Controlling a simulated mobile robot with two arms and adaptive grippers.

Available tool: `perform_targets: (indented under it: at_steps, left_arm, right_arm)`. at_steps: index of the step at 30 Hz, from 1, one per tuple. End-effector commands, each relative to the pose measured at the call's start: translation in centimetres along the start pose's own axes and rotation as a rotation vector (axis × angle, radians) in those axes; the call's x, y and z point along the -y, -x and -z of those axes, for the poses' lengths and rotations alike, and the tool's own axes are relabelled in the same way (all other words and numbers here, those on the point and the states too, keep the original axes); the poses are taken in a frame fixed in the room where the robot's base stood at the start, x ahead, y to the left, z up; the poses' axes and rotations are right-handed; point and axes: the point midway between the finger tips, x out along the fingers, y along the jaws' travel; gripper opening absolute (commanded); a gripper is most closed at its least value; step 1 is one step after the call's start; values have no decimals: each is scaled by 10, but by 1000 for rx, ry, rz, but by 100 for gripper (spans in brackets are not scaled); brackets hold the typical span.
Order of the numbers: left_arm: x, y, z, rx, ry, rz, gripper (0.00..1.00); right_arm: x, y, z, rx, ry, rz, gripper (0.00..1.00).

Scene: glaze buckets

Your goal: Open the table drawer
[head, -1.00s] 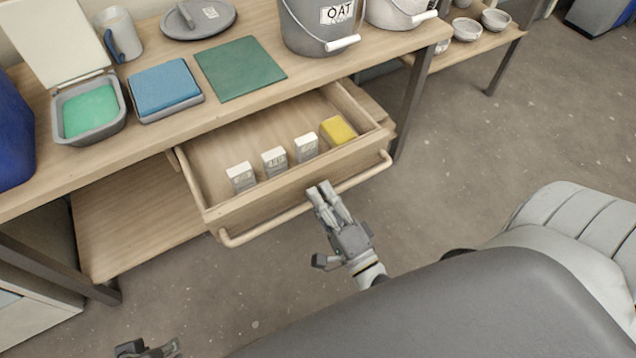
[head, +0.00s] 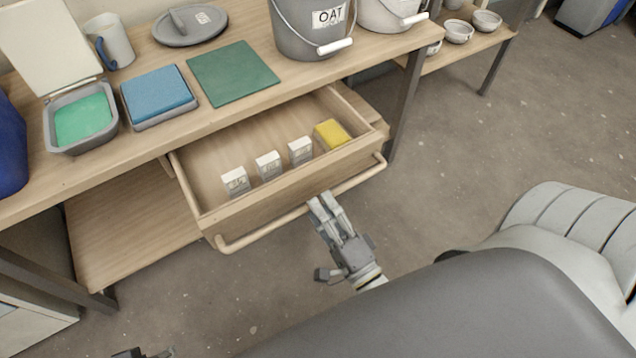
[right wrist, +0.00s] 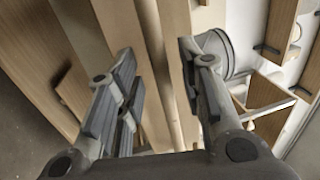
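The table drawer (head: 203,190) is pulled out from under the wooden table (head: 35,195), its inside plainly showing. Its long wooden bar handle (head: 262,229) runs across the front. My right gripper (head: 321,198) is at the handle, right of its middle, with its fingertips close to the bar. In the right wrist view, the gripper's fingers (right wrist: 158,70) are open and spread apart, with the bar (right wrist: 152,38) between them but not pinched. Only a sliver of my left gripper (head: 140,353) shows at the bottom edge, far from the drawer.
Inside the drawer are several small white boxes (head: 268,166) and a yellow block (head: 331,134). On the tabletop are a bucket marked OAT (head: 300,35), a green mat (head: 232,72), a blue pad (head: 157,90) and a mug (head: 113,42). The floor (head: 450,150) right of the drawer is clear.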

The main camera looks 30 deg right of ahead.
Motion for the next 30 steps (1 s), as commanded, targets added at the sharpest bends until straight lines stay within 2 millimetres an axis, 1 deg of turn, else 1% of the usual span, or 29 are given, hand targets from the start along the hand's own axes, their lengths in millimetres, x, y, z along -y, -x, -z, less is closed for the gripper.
perform_targets:
  at_steps: [1,6,9,13,18,30]
  left_arm:
    - [0,0,0,0,0,0,40]
    - [0,0,0,0,0,0,40]
    - [0,0,0,0,0,0,40]
    - [0,0,0,0,0,0,40]
    - [0,0,0,0,0,0,40]
    - [0,0,0,0,0,0,40]
  right_arm:
    - [-1,12,0,2,1,-6,35]
    - [-1,50,0,2,0,-7,35]
    - [-1,69,0,1,0,-5,35]
    - [-1,87,0,2,1,-3,35]
    - [0,98,0,1,0,-1,35]
    - [0,98,0,0,0,-1,35]
